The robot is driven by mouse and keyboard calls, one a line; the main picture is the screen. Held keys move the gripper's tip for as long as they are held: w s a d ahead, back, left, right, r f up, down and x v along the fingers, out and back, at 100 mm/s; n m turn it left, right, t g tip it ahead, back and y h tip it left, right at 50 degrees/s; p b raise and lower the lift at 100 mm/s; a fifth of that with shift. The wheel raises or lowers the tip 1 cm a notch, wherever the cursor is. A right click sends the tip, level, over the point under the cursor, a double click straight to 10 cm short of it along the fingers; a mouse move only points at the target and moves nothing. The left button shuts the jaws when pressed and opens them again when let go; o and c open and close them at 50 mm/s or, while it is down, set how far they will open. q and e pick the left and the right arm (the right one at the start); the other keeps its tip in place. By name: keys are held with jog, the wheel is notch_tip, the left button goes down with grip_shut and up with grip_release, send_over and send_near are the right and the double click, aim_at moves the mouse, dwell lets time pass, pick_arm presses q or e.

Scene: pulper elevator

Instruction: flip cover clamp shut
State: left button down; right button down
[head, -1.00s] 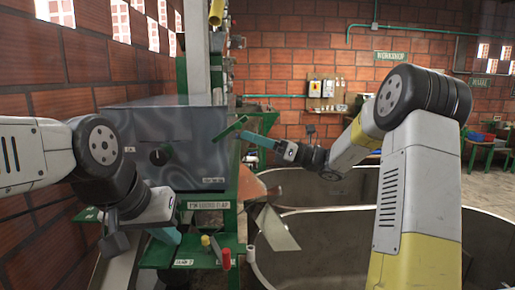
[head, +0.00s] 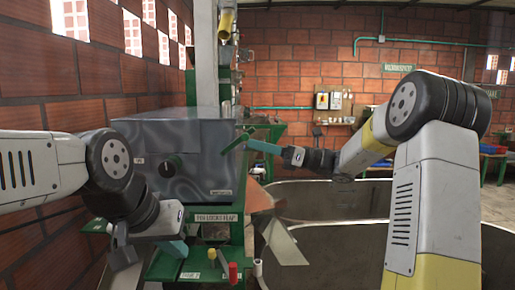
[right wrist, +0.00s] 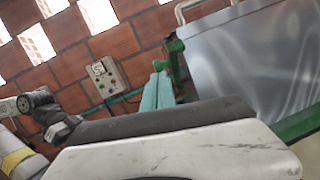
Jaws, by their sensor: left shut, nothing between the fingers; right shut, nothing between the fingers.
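The grey metal cover (head: 165,165) of the pulper has a dark round knob on its front. The cover clamp appears as a green bar (head: 235,143) slanting up to the right at the cover's right edge. My right gripper (head: 262,146) is shut and empty, its teal fingertips close to the clamp's right side; contact cannot be told. In the right wrist view the shut fingers (right wrist: 157,92) point toward the green clamp part (right wrist: 174,48), left of the cover (right wrist: 255,62). My left gripper (head: 176,248) is shut and empty, low in front of the machine.
A green ledge (head: 190,268) with a red lever (head: 233,272) and a yellow knob (head: 211,254) lies below the left gripper. A label plate (head: 215,218) sits under the cover. Large grey tanks (head: 330,240) stand at right. A brick wall (head: 60,90) is close at left.

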aim_at(250, 130)
jog(key=shift+a+r+g+h, duration=0.15)
jog(key=shift+a+r+h, duration=0.1)
jog(key=shift+r+h, duration=0.3)
jog(key=shift+a+r+g+h, duration=0.15)
jog(key=shift+a+r+h, duration=0.05)
jog(key=shift+r+h, duration=0.35)
jog(key=r+h, duration=0.1)
jog(key=a+r+h, duration=0.1)
jog(key=shift+a+n+h, duration=0.25)
jog(key=shift+n+h, duration=0.05)
jog(key=shift+n, duration=0.1)
jog(key=shift+a+r+g+h, duration=0.15)
jog(key=shift+a+r+h, duration=0.55)
jog(key=shift+a+h, duration=0.35)
jog(key=shift+a+r+g+h, duration=0.15)
jog(key=shift+a+r+h, duration=0.5)
jog(key=shift+a+h, duration=0.35)
